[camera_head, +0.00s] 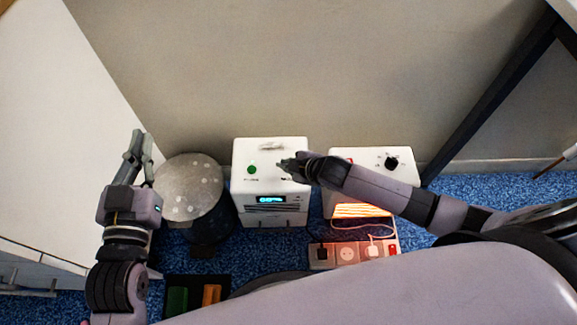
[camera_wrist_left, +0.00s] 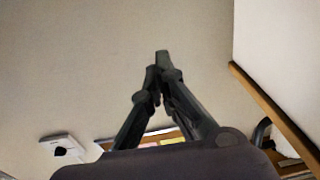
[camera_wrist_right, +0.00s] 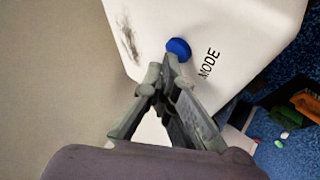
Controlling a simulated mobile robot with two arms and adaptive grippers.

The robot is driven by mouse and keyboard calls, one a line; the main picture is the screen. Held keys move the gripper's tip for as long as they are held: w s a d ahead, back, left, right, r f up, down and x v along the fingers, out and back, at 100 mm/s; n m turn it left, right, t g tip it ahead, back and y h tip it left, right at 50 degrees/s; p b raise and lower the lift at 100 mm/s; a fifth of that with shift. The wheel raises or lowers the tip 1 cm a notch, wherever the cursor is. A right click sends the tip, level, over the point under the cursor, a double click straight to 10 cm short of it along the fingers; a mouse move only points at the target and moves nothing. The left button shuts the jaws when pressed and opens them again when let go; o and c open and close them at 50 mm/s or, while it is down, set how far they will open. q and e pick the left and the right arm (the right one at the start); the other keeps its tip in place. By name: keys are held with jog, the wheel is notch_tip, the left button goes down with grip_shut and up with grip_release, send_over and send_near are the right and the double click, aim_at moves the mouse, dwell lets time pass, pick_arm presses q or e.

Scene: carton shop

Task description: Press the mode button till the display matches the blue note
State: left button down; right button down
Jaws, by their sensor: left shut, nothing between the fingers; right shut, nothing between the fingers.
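The white device (camera_head: 270,175) stands on the blue carpet against the wall, with a green button (camera_head: 252,169) on top. Its lit cyan display (camera_head: 271,199) is on the front; its characters are too small to read surely. In the right wrist view, the blue mode button (camera_wrist_right: 178,49) sits beside the printed word MODE (camera_wrist_right: 208,63). My right gripper (camera_head: 284,165) is shut and empty over the device's top, hiding that button from the head view. Its fingertips (camera_wrist_right: 162,68) appear close to the button; contact is unclear. My left gripper (camera_head: 141,142) is shut and empty, away at the left. I cannot make out a blue note.
A round grey-topped bin (camera_head: 190,185) stands left of the device. A white heater (camera_head: 372,163) with a black knob and orange glow stands right. A power strip (camera_head: 350,252) lies before it. A dark tray (camera_head: 225,284) holds green and orange items. A white cabinet is far left.

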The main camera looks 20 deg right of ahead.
jog(key=shift+r, duration=0.25)
pick_arm(q)
jog(key=shift+s+a+f+g+y+p, duration=0.2)
jog(key=shift+f+g, duration=0.35)
jog(key=shift+f, duration=0.3)
jog(key=shift+s+a+f+g+y+p, duration=0.2)
jog(key=shift+f+g, duration=0.3)
jog(key=shift+f, duration=0.4)
jog(key=shift+s+a+f+g+y+p, duration=0.2)
jog(key=shift+f+g, duration=0.35)
jog(key=shift+f, duration=0.3)
pick_arm(e)
jog(key=shift+r, duration=0.2)
